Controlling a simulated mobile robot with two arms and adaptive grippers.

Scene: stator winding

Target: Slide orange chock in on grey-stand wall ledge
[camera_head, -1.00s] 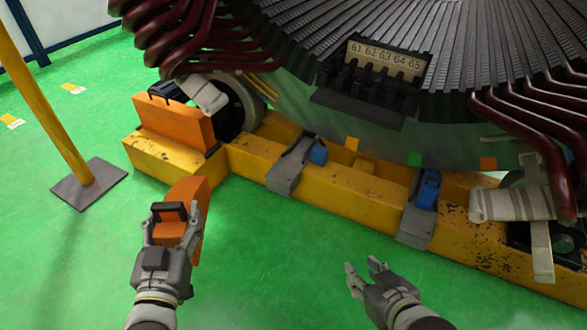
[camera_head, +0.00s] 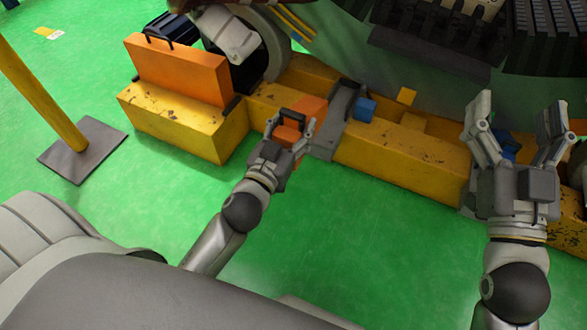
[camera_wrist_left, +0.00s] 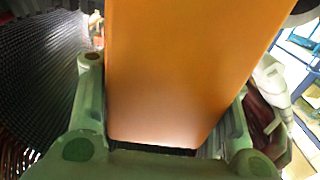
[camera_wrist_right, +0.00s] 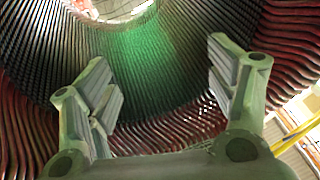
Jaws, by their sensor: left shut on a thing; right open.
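The chock also fills the middle of the left wrist view (camera_wrist_left: 180,70). Whether it touches the beam I cannot tell. Another orange chock (camera_head: 180,70) with a black handle sits on the yellow ledge (camera_head: 165,118) at the left. A grey stand plate (camera_head: 85,158) with a yellow post is on the floor further left. My right gripper (camera_head: 520,110) is open and empty, fingers up, before the beam's right part.
The long yellow beam (camera_head: 400,160) runs under the large stator, whose bars fill the right wrist view (camera_wrist_right: 150,60). A blue block (camera_head: 364,110) sits by the grey bracket. The green floor (camera_head: 330,235) in front is clear.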

